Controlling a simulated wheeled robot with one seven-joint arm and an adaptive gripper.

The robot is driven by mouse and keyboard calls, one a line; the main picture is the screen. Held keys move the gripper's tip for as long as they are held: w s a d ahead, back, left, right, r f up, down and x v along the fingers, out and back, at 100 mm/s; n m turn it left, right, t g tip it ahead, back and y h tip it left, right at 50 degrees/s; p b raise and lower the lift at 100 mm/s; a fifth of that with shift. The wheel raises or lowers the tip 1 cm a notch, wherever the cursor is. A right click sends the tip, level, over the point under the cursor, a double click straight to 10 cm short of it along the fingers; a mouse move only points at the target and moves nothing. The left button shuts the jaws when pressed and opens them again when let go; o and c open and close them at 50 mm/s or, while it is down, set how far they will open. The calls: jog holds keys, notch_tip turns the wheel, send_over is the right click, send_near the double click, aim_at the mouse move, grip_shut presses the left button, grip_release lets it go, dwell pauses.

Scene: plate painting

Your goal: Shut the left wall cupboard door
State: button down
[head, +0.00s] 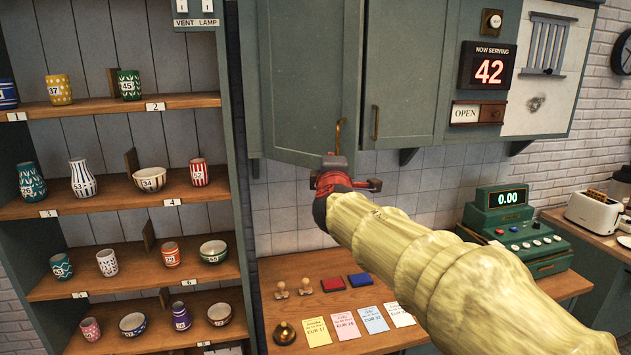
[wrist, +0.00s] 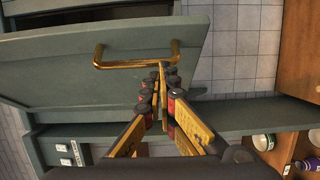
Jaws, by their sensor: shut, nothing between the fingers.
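The left wall cupboard door (head: 305,75) is a green panel that stands ajar, its lower edge slanting out from the cabinet. Its brass handle (head: 340,130) is near its lower right corner. My gripper (head: 333,162), red and dark, is just below this handle at the door's bottom edge. In the wrist view the door (wrist: 120,80) is tilted, with the brass handle (wrist: 125,64) across it. My gripper's fingertips (wrist: 161,72) are together and empty, by the handle's right end. I cannot tell whether they touch the handle or the door.
The right cupboard door (head: 402,75) is closed beside it, with its own handle (head: 375,122). A shelf unit (head: 120,208) with numbered cups and bowls stands at the left. Below is a wooden counter (head: 290,270) with cards and stamps. A green cash register (head: 512,230) is at the right.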

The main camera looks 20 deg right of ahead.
aim_at(350, 154)
jog(key=shift+y, duration=0.3)
jog(key=w+d+b, duration=0.1)
jog(key=d, duration=0.1)
jog(key=w+d+b, duration=0.1)
jog(key=d+b, duration=0.1)
jog(key=w+d+b, duration=0.1)
jog(key=d+b, duration=0.1)
jog(key=shift+w+d, duration=0.35)
jog(key=shift+d, duration=0.05)
jog(key=shift+w+d+b, duration=0.5)
jog(key=shift+w+d, duration=0.15)
jog(key=shift+d, duration=0.2)
jog(key=w+d+n+y+p, duration=0.5)
jog(key=w+d+y+p, duration=0.2)
jog(key=w, duration=0.7)
jog(key=shift+d+p, duration=0.5)
jog(key=shift+d, duration=0.8)
jog(key=shift+a, duration=0.1)
